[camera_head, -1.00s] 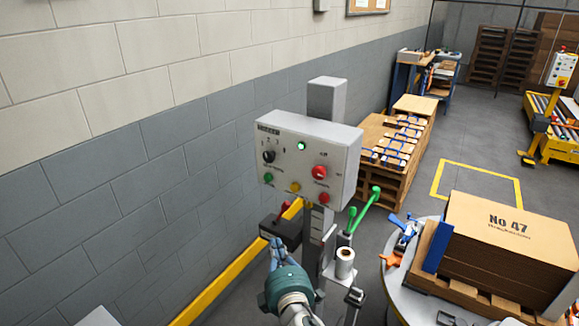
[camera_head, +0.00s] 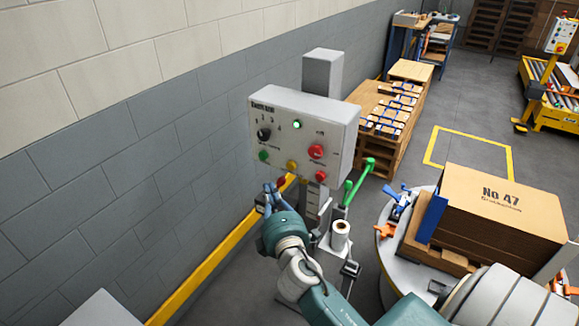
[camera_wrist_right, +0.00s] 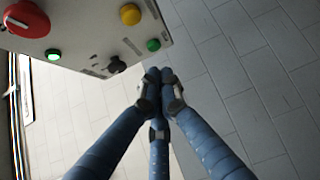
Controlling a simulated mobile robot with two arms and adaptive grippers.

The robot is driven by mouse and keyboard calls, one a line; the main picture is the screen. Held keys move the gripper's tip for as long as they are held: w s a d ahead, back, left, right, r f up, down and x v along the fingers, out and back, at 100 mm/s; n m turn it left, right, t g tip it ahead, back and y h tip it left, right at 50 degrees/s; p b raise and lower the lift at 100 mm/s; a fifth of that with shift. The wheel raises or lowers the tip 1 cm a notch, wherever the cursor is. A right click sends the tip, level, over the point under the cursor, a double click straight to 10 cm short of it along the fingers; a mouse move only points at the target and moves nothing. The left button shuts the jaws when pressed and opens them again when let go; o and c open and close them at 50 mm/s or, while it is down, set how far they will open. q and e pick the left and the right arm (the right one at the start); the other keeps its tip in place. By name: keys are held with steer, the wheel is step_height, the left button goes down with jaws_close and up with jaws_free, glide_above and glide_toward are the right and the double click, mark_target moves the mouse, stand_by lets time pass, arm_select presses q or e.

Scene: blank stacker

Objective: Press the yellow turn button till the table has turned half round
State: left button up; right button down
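The yellow button (camera_head: 292,165) sits in the lower row of a light grey control box on a post. It also shows in the right wrist view (camera_wrist_right: 130,14), at the top. My right gripper (camera_head: 270,188) is just below and left of the box in the head view, apart from the yellow button. In the right wrist view its blue fingers (camera_wrist_right: 160,76) are drawn together at the tips with nothing between them. The round turntable (camera_head: 390,262) stands at the right and carries a cardboard stack marked No 47 (camera_head: 500,208). My left gripper is not in view.
Green levers (camera_head: 358,182) and a white roll (camera_head: 340,234) stand below. A block wall is at left.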

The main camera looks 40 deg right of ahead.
mark_target(291, 166)
steer(key=w+d, duration=0.2)
steer(key=d, duration=0.4)
steer(key=shift+w+d, duration=0.25)
steer(key=shift+w, duration=0.05)
steer(key=shift+p, duration=0.3)
stand_by(0.9)
steer(key=shift+w+d, duration=0.2)
steer(key=shift+d, duration=0.15)
